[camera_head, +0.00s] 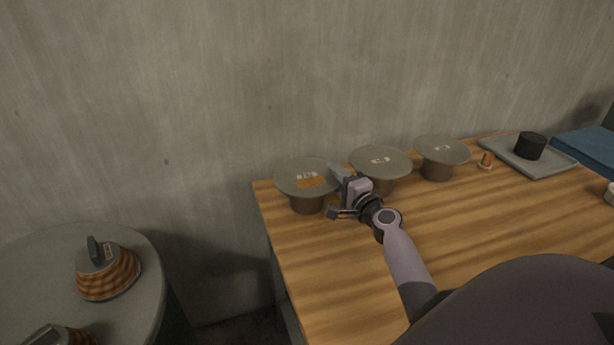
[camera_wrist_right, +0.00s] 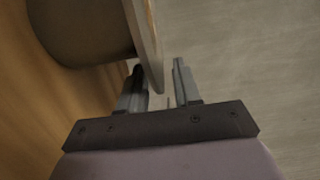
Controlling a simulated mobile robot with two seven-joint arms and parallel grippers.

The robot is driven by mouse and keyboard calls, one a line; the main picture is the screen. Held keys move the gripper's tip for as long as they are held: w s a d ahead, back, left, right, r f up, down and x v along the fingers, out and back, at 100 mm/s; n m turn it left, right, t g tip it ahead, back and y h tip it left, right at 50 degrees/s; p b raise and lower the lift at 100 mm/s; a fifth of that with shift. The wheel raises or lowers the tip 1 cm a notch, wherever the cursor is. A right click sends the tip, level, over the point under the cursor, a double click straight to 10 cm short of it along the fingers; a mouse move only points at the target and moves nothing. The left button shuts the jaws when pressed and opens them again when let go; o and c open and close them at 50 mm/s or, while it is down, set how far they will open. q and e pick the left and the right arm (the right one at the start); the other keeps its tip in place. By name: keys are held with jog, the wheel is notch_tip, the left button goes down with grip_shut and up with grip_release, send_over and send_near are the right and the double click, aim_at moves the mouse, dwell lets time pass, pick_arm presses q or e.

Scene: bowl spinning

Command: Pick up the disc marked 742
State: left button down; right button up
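Three round grey-green discs lie on dark round stands along the back of the wooden table. The left disc (camera_head: 306,178) has a pale label and an orange patch; the middle disc (camera_head: 380,160) and right disc (camera_head: 442,149) have pale labels. The label numbers are too small to read surely. My right gripper (camera_head: 337,194) is at the right edge of the left disc, fingers apart. In the right wrist view, a disc's rim (camera_wrist_right: 150,50) reaches between the open fingers (camera_wrist_right: 160,88), nearer the left finger; contact is unclear. My left gripper is out of view.
A grey tray (camera_head: 541,167) with a black cylinder (camera_head: 530,146) and a small orange peg (camera_head: 486,159) stand farther right, near a blue item (camera_head: 588,146). A round grey table (camera_head: 50,262) at left holds ribbed, handled objects (camera_head: 108,270). The table's front middle is clear.

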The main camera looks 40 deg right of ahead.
jog(key=shift+c, duration=0.3)
grip_shut()
jog(key=shift+r, duration=0.1)
